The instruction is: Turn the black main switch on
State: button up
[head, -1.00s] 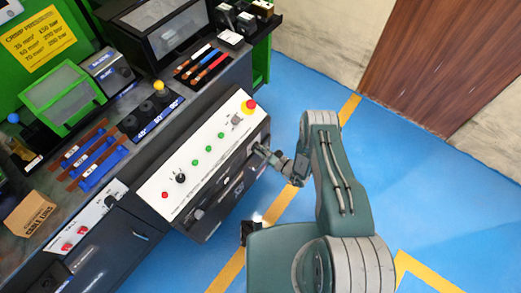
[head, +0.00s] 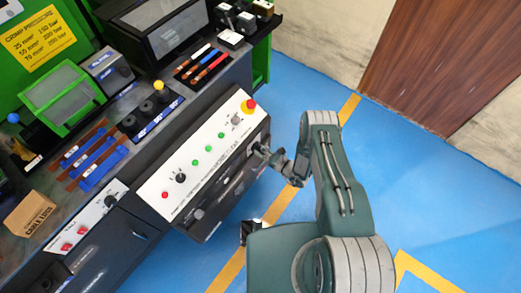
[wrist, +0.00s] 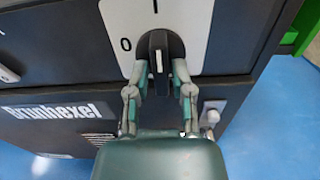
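The black main switch (wrist: 158,52) is a round knob with a raised handle and a white line, on a white plate (wrist: 116,14) in the wrist view. The plate has a "0" at left and an "I" at the top. The handle stands close to upright in the picture, in line with the "I". My gripper (wrist: 160,66) has one finger on each side of the handle, with small gaps seeming to show; contact cannot be told. In the head view my gripper (head: 261,150) is at the right end of the machine's front, hiding the switch.
The sloped white control panel (head: 210,160) with green and red buttons and a red emergency stop (head: 249,104) lies just above my gripper. A small grey-white fitting (wrist: 212,112) sits right of my fingers. Blue floor is free to the right.

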jog(key=shift+r, duration=0.15)
jog(key=shift+d, duration=0.1)
jog(key=v, duration=1.1)
jog(key=shift+s+d, duration=0.2)
jog(key=shift+d, duration=0.1)
